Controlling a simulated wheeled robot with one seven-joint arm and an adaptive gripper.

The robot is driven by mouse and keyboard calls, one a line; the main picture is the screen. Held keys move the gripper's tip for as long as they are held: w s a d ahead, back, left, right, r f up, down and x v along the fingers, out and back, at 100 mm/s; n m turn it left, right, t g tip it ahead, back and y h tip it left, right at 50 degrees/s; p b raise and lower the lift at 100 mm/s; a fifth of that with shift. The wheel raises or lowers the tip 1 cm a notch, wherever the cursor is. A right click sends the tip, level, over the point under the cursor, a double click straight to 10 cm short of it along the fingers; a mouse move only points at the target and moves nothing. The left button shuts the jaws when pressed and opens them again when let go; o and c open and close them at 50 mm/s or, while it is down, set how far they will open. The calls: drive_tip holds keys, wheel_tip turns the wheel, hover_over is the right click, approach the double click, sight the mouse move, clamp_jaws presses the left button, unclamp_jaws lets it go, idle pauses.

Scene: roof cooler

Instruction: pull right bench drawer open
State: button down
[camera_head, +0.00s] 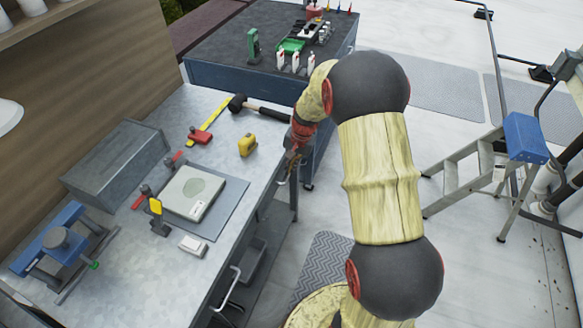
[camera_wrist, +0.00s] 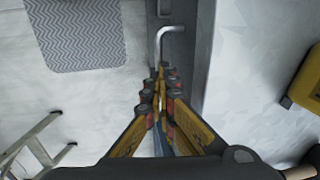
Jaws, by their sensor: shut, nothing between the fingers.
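The bench (camera_head: 225,200) has a pale metal top, and its front faces the floor on the right. My gripper (camera_head: 286,178) is at the bench's front edge near its far end, pointing down. In the wrist view my gripper (camera_wrist: 160,88) is shut, with its yellow fingers together. A bent grey bar handle (camera_wrist: 169,33) on the bench front is just beyond the fingertips. Part of it is hidden behind them, and I cannot tell whether they touch. Another light bar handle (camera_head: 236,275) is nearer on the front. The right drawer's face is mostly hidden, so I cannot tell if it is open.
A yellow tape measure (camera_head: 247,146), a hammer (camera_head: 262,111) and a scale (camera_head: 193,192) lie on the bench. A dark blue cabinet (camera_head: 230,72) stands past its far end. A stepladder (camera_head: 470,165) stands right.

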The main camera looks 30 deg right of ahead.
drive_tip(key=shift+s+f, duration=0.2)
drive_tip(key=s+d+p, duration=0.1)
drive_tip(key=s+d, duration=0.7)
drive_tip(key=s, duration=0.3)
drive_tip(key=s+d+p, duration=0.1)
drive_tip(key=s+d, duration=0.8)
drive_tip(key=s, duration=0.2)
drive_tip(key=shift+s+f+p, duration=0.2)
drive_tip(key=shift+s+p, duration=0.05)
drive_tip(key=shift+p, duration=0.15)
drive_tip(key=c, duration=2.5)
unclamp_jaws()
drive_tip(key=shift+a, duration=0.1)
drive_tip(key=shift+c, duration=0.2)
drive_tip(key=o, duration=0.3)
drive_tip(key=shift+r, duration=0.1)
wheel_tip(320, 180, up, 12)
drive_tip(key=s+d, duration=0.1)
drive_tip(key=d, duration=0.1)
drive_tip(key=shift+s, duration=0.15)
